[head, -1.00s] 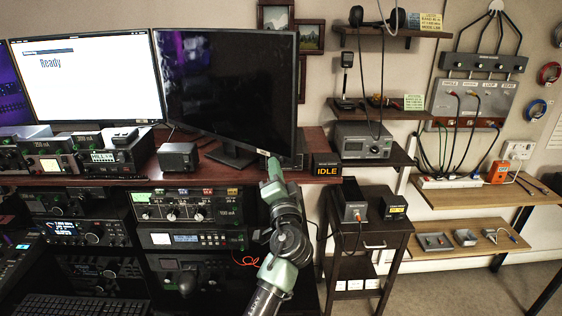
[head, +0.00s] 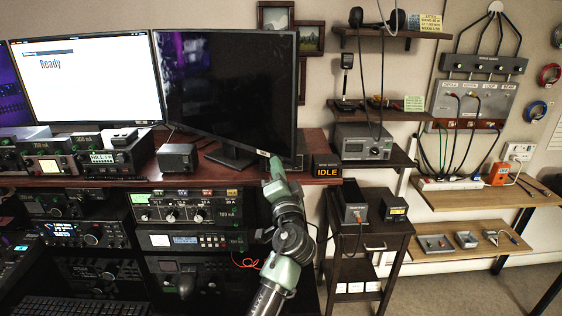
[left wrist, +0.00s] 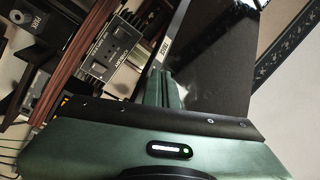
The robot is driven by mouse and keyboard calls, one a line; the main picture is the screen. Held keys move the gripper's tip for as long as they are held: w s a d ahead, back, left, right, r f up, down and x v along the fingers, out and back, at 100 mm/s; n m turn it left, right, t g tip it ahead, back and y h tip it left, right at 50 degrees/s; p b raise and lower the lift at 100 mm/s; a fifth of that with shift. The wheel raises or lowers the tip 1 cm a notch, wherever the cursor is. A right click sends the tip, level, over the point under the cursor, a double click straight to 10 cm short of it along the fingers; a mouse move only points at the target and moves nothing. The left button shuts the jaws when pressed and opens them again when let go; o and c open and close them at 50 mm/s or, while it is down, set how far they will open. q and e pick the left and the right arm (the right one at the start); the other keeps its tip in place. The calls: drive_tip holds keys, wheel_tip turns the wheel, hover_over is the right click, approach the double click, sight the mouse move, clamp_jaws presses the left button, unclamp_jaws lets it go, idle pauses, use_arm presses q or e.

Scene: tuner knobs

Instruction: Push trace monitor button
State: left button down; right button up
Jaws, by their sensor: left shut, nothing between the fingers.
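The trace monitor (head: 235,90) is the dark, black-framed screen on the desk in the head view. A small pale label (head: 263,153) sits on its lower right edge, and a white label (left wrist: 165,48) shows on the edge in the left wrist view. No separate button can be made out. My left gripper (head: 273,160) is shut and empty, its tip at the monitor's lower right corner, just below the label. In the left wrist view its closed fingers (left wrist: 162,75) point up at the labelled edge; whether they touch it is unclear. My right gripper is not in view.
A bright screen (head: 90,80) reading "Ready" stands left of the dark monitor. A black box reading "IDLE" (head: 326,165) stands right of my gripper on the desk (head: 222,178). A grey socketed box (left wrist: 110,55) is close to the fingers in the left wrist view.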

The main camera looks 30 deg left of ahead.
use_arm(q)
drive_tip(key=shift+s, duration=0.8)
drive_tip(key=s+p, duration=0.1)
drive_tip(key=s, duration=0.5)
drive_tip(key=shift+a, duration=0.3)
idle(0.4)
